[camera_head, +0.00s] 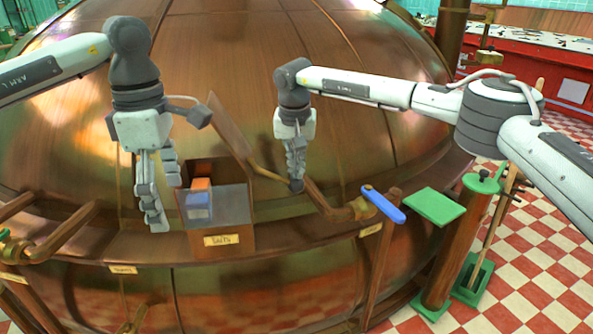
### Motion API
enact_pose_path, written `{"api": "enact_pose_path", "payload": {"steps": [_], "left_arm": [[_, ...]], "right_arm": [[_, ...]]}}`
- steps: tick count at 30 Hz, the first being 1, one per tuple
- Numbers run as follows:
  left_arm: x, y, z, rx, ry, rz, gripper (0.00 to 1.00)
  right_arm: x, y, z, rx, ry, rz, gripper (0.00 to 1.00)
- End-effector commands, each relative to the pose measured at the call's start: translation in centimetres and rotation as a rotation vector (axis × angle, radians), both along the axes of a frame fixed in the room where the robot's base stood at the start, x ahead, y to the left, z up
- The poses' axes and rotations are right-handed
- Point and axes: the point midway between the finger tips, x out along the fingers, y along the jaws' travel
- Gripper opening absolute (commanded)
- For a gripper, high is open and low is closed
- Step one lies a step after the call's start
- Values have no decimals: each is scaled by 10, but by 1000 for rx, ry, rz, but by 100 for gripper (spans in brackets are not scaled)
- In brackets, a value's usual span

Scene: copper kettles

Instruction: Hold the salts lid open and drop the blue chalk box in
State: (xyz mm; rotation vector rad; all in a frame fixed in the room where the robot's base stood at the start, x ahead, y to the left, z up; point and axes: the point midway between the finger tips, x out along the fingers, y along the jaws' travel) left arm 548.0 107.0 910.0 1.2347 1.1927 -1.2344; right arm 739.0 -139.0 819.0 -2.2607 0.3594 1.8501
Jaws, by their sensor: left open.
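The salts box (242,238) is a brown open-topped box with a "SALTS" label on the copper kettle's ledge. Its brown lid (228,130) stands raised and tilted behind the opening, with a thin bar running right to a dark knob (296,186). The blue chalk box (197,207) appears inside the salts box at the left, in front of an orange block (201,184). My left gripper (156,200) is open and empty just left of the salts box, fingers down. My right gripper (296,172) is at the dark knob, fingers down; its grip is unclear.
The large copper kettle (220,55) curves up behind both grippers. A red counter (535,62) stands at the back right above a checkered floor.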

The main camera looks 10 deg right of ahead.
Motion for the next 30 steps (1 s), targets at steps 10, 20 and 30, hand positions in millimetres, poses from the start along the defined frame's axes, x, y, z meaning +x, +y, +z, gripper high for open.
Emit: {"api": "enact_pose_path", "payload": {"steps": [10, 20, 30], "left_arm": [[0, 0, 0, 0, 0, 0, 90], [0, 0, 0, 0, 0, 0, 90], [0, 0, 0, 0, 0, 0, 90]], "right_arm": [[0, 1, 30, 2, -2, 1, 0], [0, 0, 56, 0, -2, 1, 0], [0, 0, 83, 1, -1, -1, 0]]}}
